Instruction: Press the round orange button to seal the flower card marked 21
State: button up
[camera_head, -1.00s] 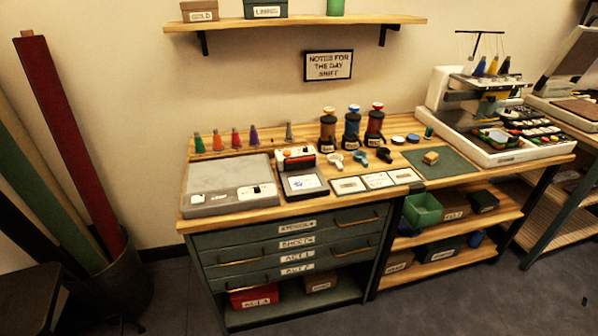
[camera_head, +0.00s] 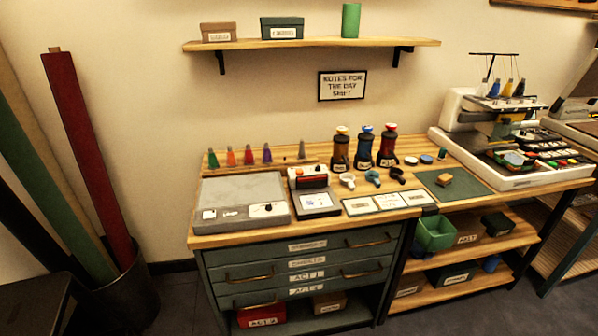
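A small white sealing device (camera_head: 296,179) with a dark and red front part stands on the wooden table, right of a flat grey machine. A small orange-red spot on its top left, perhaps the round button (camera_head: 299,171), is too small to make out surely. A pale card with a bluish mark (camera_head: 316,200) lies on the device's dark bed. Its number cannot be read. Three more pale cards (camera_head: 358,206) lie in a row to its right. My gripper is not in view.
The flat grey machine (camera_head: 240,190) fills the table's left end. Several cones and three dark grinder-like bottles (camera_head: 364,150) stand behind. Three small-handled tools (camera_head: 372,177) lie behind the cards. A green mat (camera_head: 465,189) and an embroidery machine (camera_head: 510,180) are at right. A shelf (camera_head: 330,42) hangs above.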

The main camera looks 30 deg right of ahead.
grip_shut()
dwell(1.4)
